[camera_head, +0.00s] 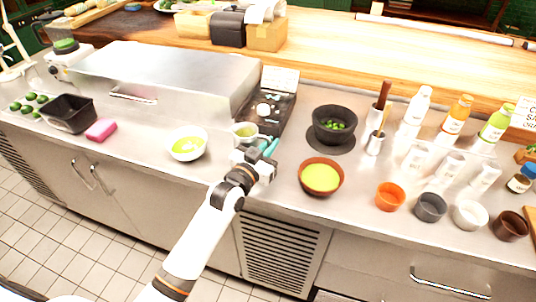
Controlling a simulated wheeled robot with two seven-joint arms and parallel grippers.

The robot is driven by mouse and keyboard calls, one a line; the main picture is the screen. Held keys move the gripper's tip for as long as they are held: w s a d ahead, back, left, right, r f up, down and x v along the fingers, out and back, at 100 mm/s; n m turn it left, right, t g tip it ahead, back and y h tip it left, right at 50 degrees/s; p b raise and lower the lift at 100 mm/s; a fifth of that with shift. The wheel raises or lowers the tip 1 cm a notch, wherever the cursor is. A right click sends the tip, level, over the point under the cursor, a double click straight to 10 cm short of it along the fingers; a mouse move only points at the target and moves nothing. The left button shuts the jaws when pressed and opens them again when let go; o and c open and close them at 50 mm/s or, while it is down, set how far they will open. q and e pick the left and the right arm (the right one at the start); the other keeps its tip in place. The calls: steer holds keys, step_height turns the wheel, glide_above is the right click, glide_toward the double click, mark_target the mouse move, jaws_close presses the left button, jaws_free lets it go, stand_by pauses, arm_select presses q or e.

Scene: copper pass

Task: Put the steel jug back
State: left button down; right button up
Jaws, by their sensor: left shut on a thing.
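A small grey metal vessel with yellow-green contents, which looks like the steel jug (245,130), is at the middle of the counter, just beyond my left gripper (262,151). My left gripper is shut on it, with teal parts showing at the fingers. The wrist hides the jug's lower part, so I cannot tell whether it touches the counter. A white bowl (187,143) with green liquid stands to its left. A brown bowl (321,177) full of yellow-green liquid stands to the right of my wrist. My right gripper is not in view.
A dark scale-like device (276,106) stands behind the jug, beside a large steel box (160,80). A black bowl (334,126) of green pieces, several cups, and bottles (456,118) crowd the right. A pink sponge (101,130) lies left. The counter's front strip is mostly clear.

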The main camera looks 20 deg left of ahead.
arm_select(q)
steer(key=shift+f, duration=1.6)
steer(key=shift+f, duration=0.1)
steer(key=c, duration=1.5)
jaws_free()
steer(key=shift+s, duration=0.1)
steer(key=shift+b+v, duration=0.7)
steer(key=shift+v, duration=5.3)
